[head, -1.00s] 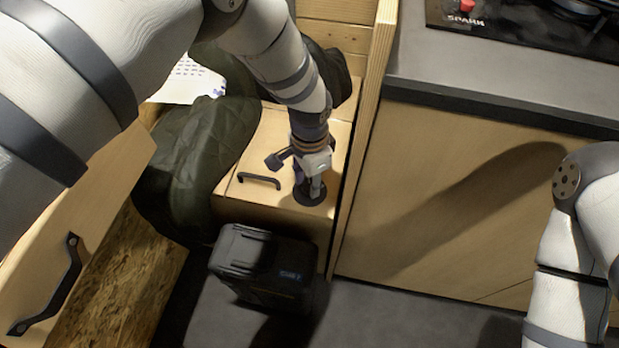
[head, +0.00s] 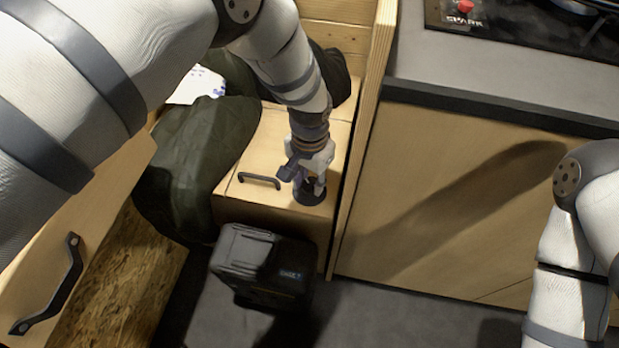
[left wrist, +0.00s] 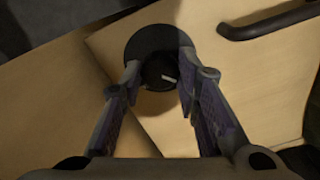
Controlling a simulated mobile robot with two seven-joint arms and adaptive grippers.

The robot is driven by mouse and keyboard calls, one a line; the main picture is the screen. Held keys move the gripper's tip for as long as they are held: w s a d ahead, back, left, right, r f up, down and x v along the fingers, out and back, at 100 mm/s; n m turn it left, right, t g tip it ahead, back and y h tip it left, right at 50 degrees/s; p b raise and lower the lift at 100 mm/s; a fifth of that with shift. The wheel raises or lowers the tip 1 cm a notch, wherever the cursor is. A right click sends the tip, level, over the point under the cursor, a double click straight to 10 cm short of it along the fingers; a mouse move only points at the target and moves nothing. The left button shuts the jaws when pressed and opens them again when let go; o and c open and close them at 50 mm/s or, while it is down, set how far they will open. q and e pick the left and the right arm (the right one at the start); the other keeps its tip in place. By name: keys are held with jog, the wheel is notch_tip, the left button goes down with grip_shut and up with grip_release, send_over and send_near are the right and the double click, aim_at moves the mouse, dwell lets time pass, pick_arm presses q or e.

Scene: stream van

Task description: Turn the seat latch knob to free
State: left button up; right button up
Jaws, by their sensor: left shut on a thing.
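The seat latch knob (left wrist: 160,72) is a small black knob with a pale pointer line, on a round dark base plate. The base plate (head: 309,191) also shows in the head view, on the wooden seat lid near its front right corner. My left gripper (left wrist: 158,80) is shut on the knob from above, one finger on each side. In the head view my left gripper (head: 312,185) points down at the plate and hides most of the knob. In the left wrist view the pointer line slants slightly down to the right. My right gripper is not in view.
A black handle (head: 260,181) is on the seat lid left of the knob. A dark case (head: 262,262) stands on the floor in front. A dark green bag (head: 205,140) lies to the left. A wooden partition (head: 362,130) rises close on the right.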

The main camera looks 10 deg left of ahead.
aim_at(310, 184)
pick_arm(q)
jog(key=o, duration=1.2)
jog(key=shift+c, duration=0.2)
notch_tip(310, 184, up, 12)
jog(key=s+a+f+n+p, duration=0.1)
jog(key=s+a+f, duration=0.2)
jog(key=s, duration=0.4)
jog(key=s+a+f+n+g+p, duration=0.1)
jog(key=s+a+f, duration=0.1)
jog(key=s+f, duration=0.3)
jog(key=s+a+f+n+p, duration=0.1)
jog(key=s+a+f+p, duration=0.15)
jog(key=s, duration=0.55)
jog(key=s+a+r+n, duration=0.1)
jog(key=s+a, duration=0.2)
jog(key=s, duration=0.6)
jog(key=s+a+r+g+p, duration=0.1)
jog(key=s+a+r, duration=0.1)
jog(key=s, duration=0.8)
jog(key=shift+s+a+n, duration=0.25)
jog(key=shift+a+n, duration=0.15)
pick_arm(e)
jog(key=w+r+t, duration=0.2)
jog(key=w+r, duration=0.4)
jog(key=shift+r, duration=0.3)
